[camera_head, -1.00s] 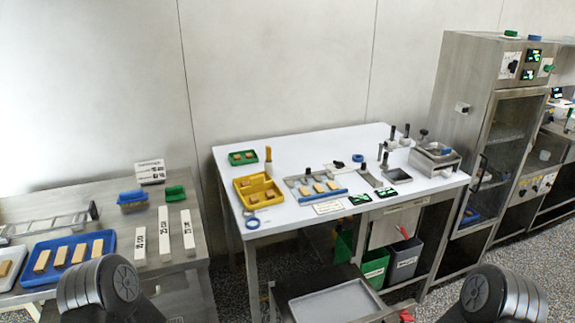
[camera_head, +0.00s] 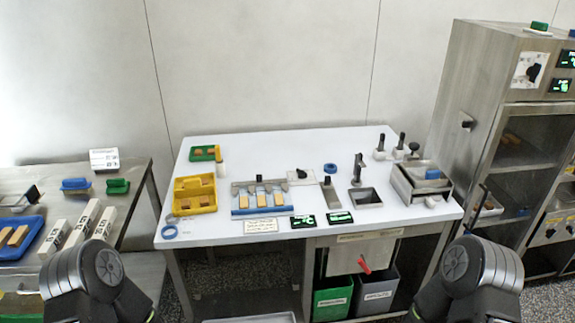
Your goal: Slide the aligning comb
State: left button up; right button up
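On the white-topped table, a grey metal bar with dark upright knobs (camera_head: 243,187) lies behind several tan bars (camera_head: 262,200); it looks like the aligning comb. The bars stand in a row on a blue-fronted board (camera_head: 240,212), their far ends close to the grey bar. Whether they touch it is too small to tell. Only the dark rounded links of my two arms show at the bottom left and bottom right. Both of my grippers are out of view.
A yellow tray (camera_head: 194,208) and green tray (camera_head: 193,156) stand left of the board. A blue ring (camera_head: 169,232) lies near the front left edge. Dark displays (camera_head: 303,221) lie in front. A metal box (camera_head: 422,196) stands at the right, by a steel cabinet (camera_head: 478,130).

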aim_at(252, 186)
jog(key=i+l, duration=0.1)
jog(key=l, duration=0.4)
jog(key=i+l, duration=0.1)
jog(key=l, duration=0.45)
jog(key=i+l, duration=0.15)
jog(key=l, duration=0.35)
jog(key=i+l, duration=0.1)
jog(key=l, duration=0.4)
